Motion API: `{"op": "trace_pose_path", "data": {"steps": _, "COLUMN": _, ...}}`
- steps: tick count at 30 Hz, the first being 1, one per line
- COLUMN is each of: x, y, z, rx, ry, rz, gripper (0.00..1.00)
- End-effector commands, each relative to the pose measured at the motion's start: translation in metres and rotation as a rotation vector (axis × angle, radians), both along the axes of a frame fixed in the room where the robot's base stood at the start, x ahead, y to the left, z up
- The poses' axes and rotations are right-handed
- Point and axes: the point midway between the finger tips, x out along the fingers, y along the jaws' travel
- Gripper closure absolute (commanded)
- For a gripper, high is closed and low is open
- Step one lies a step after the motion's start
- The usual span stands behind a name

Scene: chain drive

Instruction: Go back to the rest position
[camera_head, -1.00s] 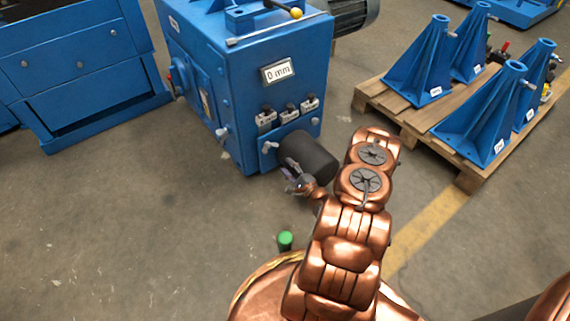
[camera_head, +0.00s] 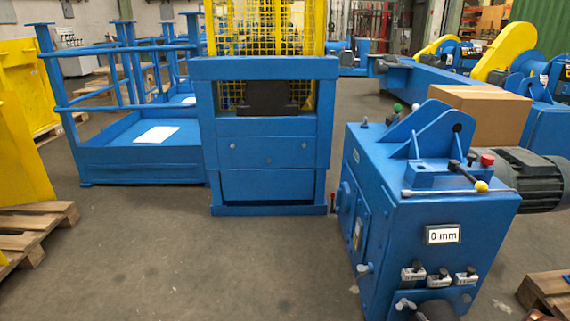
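My gripper does not show in the head view. Only a small copper-coloured bit, which may be part of my arm, shows at the bottom edge on the right. A blue machine (camera_head: 385,215) with a "0 mm" label (camera_head: 443,234) stands at the right. A dark cylinder (camera_head: 436,310) on its lower front is cut off by the bottom edge.
A blue frame with a yellow mesh guard (camera_head: 265,150) stands in the middle. A blue platform with railings (camera_head: 130,160) is at the left. Wooden pallets (camera_head: 35,230) lie at the left edge and lower right (camera_head: 550,290). The floor (camera_head: 200,270) in front is clear.

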Motion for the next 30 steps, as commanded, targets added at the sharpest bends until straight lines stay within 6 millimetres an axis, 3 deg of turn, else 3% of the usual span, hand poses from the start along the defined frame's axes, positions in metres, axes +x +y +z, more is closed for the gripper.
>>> {"op": "trace_pose_path", "data": {"steps": 1, "x": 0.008, "y": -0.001, "z": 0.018, "rx": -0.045, "ry": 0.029, "rz": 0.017, "gripper": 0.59}}
{"op": "trace_pose_path", "data": {"steps": 16, "x": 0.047, "y": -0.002, "z": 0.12, "rx": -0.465, "ry": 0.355, "rz": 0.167, "gripper": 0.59}}
{"op": "trace_pose_path", "data": {"steps": 30, "x": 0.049, "y": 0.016, "z": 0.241, "rx": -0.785, "ry": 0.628, "rz": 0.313, "gripper": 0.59}}
